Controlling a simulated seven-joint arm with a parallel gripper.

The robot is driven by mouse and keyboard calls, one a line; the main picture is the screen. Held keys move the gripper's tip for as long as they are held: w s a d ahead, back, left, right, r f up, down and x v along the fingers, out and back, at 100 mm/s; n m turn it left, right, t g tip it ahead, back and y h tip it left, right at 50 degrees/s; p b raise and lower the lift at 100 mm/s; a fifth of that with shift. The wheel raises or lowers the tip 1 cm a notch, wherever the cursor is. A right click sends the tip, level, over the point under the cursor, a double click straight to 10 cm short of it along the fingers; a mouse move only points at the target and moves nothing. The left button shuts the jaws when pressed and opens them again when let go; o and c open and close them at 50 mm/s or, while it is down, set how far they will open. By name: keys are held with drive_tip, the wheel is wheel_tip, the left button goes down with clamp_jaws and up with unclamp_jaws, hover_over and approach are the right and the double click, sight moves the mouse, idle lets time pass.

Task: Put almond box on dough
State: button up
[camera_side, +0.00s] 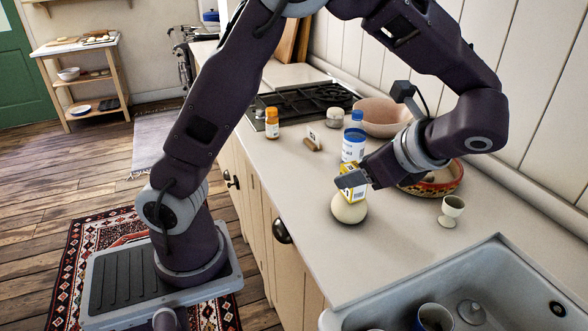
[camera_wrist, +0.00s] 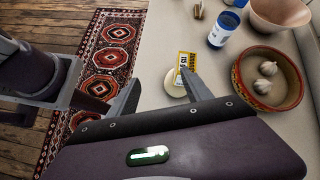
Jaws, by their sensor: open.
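The yellow and white almond box (camera_side: 354,194) is at the top of the pale round dough (camera_side: 348,209) on the counter, and seems to rest on it. My gripper (camera_side: 350,181) is open at the box, and a finger hides part of it in the side view. In the wrist view the box (camera_wrist: 186,61) shows beyond the right fingertip, with the dough (camera_wrist: 173,84) partly below it. My open gripper (camera_wrist: 161,74) has its fingers wide apart there. Whether a finger touches the box cannot be told.
A blue-lidded jar (camera_side: 353,147) stands behind the box. A patterned bowl (camera_side: 447,182) with garlic bulbs (camera_wrist: 265,76), a pink bowl (camera_side: 382,116) and an egg cup (camera_side: 451,210) stand to the right. The sink (camera_side: 372,314) is in front; counter left of it is clear.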

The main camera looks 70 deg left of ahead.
drive_tip(key=s+d+r+n+t+h, duration=0.1)
drive_tip(key=s+r+n+t+h, duration=0.1)
drive_tip(key=s+n, duration=0.5)
drive_tip(key=s+d+r+n+t+h, duration=0.1)
drive_tip(key=s+r+n+t+h, duration=0.2)
drive_tip(key=s+n+h, duration=0.3)
drive_tip(key=s+t+h, duration=0.1)
drive_tip(key=s, duration=0.2)
drive_tip(key=shift+s+r+n+t, duration=0.15)
drive_tip(key=shift+r+n+t, duration=0.1)
drive_tip(key=shift+n+t, duration=0.15)
